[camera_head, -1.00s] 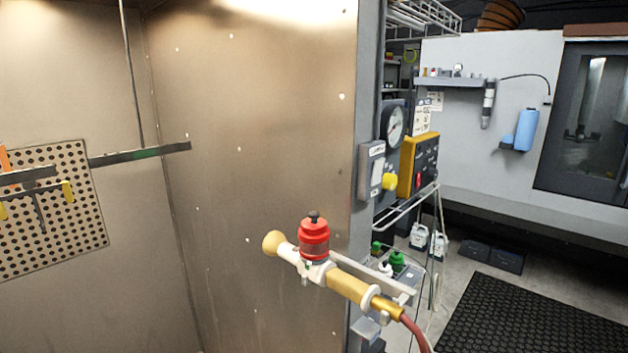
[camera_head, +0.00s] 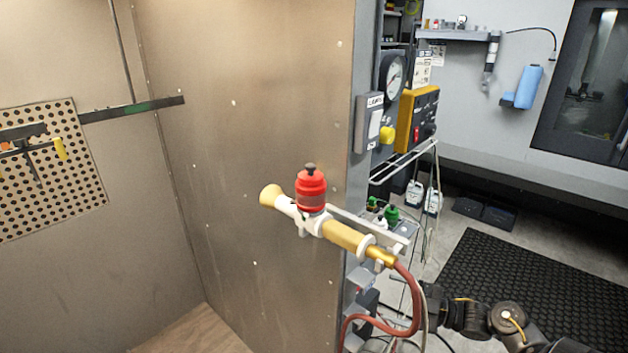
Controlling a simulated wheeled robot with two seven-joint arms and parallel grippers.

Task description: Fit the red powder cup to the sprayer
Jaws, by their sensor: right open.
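The red powder cup (camera_head: 311,190) has a black knob on top and stands upright on top of the sprayer (camera_head: 345,236). Its lower end meets the white part of the sprayer; I cannot tell whether it is locked there. The sprayer has a cream nozzle pointing left, a tan handle and a red-brown hose curving down from its right end. My right arm comes in at the lower right, and my right gripper (camera_head: 432,308) is small and dark near the hose, below and right of the sprayer. It is open, apart from the cup. My left gripper is out of view.
A green-capped cup (camera_head: 391,215) and a white one (camera_head: 380,223) stand behind the sprayer. A yellow control box (camera_head: 417,120) and a gauge (camera_head: 393,76) are on the booth's edge. The booth's metal wall (camera_head: 240,150) fills the left. A black mat (camera_head: 520,280) lies on the floor.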

